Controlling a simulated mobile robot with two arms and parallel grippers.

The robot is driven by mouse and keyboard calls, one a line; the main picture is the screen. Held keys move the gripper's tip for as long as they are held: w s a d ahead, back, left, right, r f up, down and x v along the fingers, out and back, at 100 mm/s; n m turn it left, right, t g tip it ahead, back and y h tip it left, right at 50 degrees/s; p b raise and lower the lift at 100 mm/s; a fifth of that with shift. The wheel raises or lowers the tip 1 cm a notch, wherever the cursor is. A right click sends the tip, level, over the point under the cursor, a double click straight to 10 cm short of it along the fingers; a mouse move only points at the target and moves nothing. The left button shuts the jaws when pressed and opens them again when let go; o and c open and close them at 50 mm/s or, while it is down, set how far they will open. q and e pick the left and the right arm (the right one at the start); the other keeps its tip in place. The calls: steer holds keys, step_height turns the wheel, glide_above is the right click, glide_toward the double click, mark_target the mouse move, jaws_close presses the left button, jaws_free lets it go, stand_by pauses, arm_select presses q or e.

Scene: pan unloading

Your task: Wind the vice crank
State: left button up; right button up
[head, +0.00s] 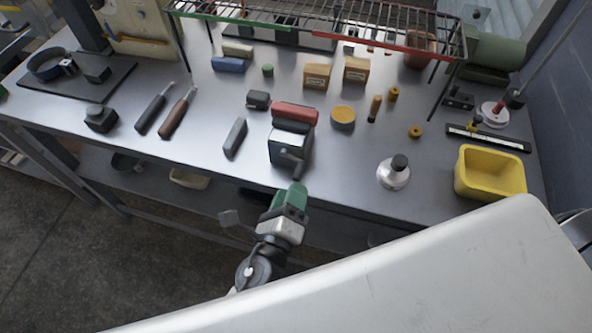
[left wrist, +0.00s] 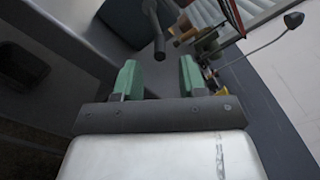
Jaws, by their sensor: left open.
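The vice (head: 290,142) stands at the front edge of the grey workbench, a dark block with a red top. Its dark crank (head: 291,160) sits on the front side, facing me. In the left wrist view the crank (left wrist: 157,32) shows as a dark arm with a rod-like handle. My left gripper (head: 296,188), with green fingers, is just in front of the crank. In the left wrist view the left gripper (left wrist: 158,70) is open, and the handle's end lies ahead of the gap between the fingers. I cannot tell whether they touch. My right gripper is not in view.
On the workbench (head: 205,115), a dark bar (head: 235,137) lies left of the vice and a round yellow-topped tin (head: 343,117) right of it. A metal oil can (head: 393,172) and yellow bin (head: 490,173) stand further right. A wire rack (head: 330,25) spans the back.

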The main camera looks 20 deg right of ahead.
mark_target(298, 174)
arm_select(q)
steer(key=x, duration=0.5)
steer(key=shift+d, duration=0.1)
jaws_close()
